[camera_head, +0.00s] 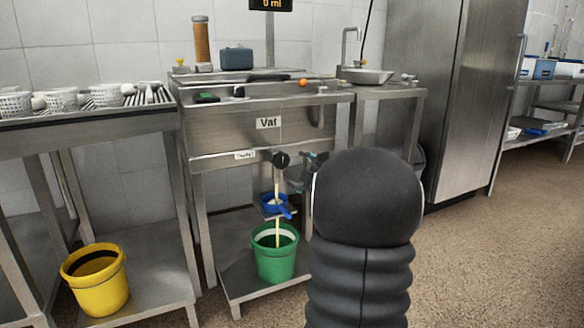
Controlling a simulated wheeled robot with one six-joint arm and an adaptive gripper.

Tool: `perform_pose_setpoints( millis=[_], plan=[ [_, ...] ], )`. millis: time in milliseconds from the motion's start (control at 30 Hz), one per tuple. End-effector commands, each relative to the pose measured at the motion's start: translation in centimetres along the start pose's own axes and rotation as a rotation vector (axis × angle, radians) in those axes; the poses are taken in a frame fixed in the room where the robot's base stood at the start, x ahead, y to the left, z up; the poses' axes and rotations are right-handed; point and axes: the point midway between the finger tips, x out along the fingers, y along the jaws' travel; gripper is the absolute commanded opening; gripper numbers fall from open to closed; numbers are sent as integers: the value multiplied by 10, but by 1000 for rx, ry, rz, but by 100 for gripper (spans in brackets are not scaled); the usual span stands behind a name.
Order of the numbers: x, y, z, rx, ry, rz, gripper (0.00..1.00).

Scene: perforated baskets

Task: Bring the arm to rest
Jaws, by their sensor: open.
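My dark, ribbed arm stands large in front, right of centre, and covers part of the vat stand. What seems to be my gripper (299,178) shows in part at the arm's left edge, near the vat's black outlet valve (280,159). It is open, with nothing seen between its fingers; much of it is hidden. A thin yellowish stream runs down from the valve. A blue strainer (275,209) is under the valve, above a green bucket (275,262) on the low shelf. I cannot tell what supports the strainer.
The steel vat (230,125) is behind the arm. A yellow bucket (96,290) stands at lower left, under a steel table (85,125) with white perforated baskets (108,95). A tall steel cabinet (480,110) stands at right. The brown floor (490,260) there is clear.

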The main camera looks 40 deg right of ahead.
Motion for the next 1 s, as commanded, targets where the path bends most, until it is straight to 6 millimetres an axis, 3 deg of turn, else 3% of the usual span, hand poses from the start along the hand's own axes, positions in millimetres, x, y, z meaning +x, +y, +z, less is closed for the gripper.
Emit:
perform_pose_setpoints(
  millis=[200,767,867,1000],
  plan=[
    [-12,0,0,0,0,0,82],
    [-11,0,0,5,0,0,82],
    [-11,-3,9,22,-41,-11,82],
    [-18,-14,49,117,-222,-27,82]
  ],
)
